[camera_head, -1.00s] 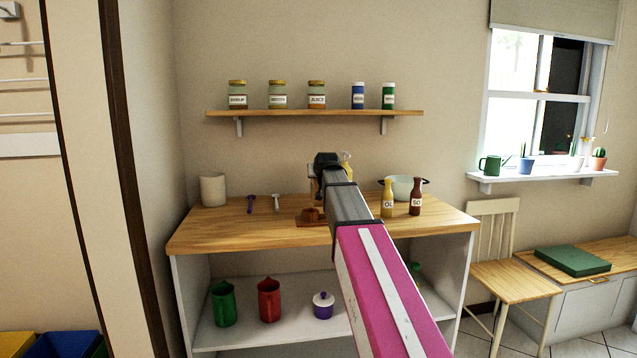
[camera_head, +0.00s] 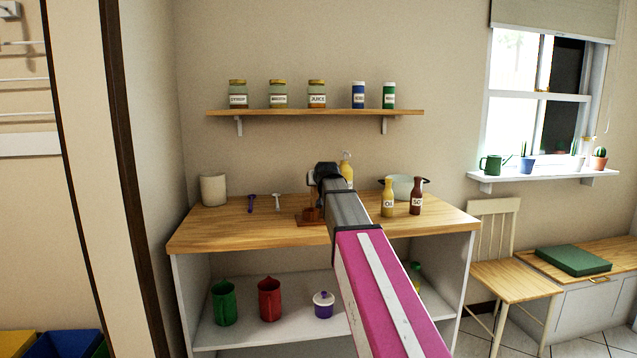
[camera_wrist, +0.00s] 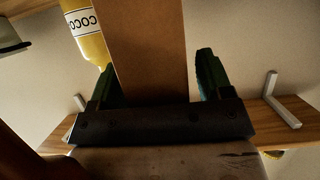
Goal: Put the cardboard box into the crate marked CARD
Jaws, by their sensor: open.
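The cardboard box (camera_wrist: 148,45) is a plain brown block in the wrist view. It stands between the two dark green fingers of my gripper (camera_wrist: 157,70). The fingers are open, with a clear gap on the right side and a narrower one on the left. In the head view my gripper (camera_head: 326,172) is over the back of the wooden counter, and my arm hides most of what is in front of it. Yellow and blue bins (camera_head: 68,345) show at the lower left edge; no CARD marking is readable on them.
A yellow bottle (camera_wrist: 88,35) is close to the box and left finger in the wrist view. A yellow oil bottle (camera_head: 387,200), a dark sauce bottle (camera_head: 416,197) and a pot (camera_head: 404,187) stand right of my arm. A wall shelf (camera_head: 300,113) with jars is above.

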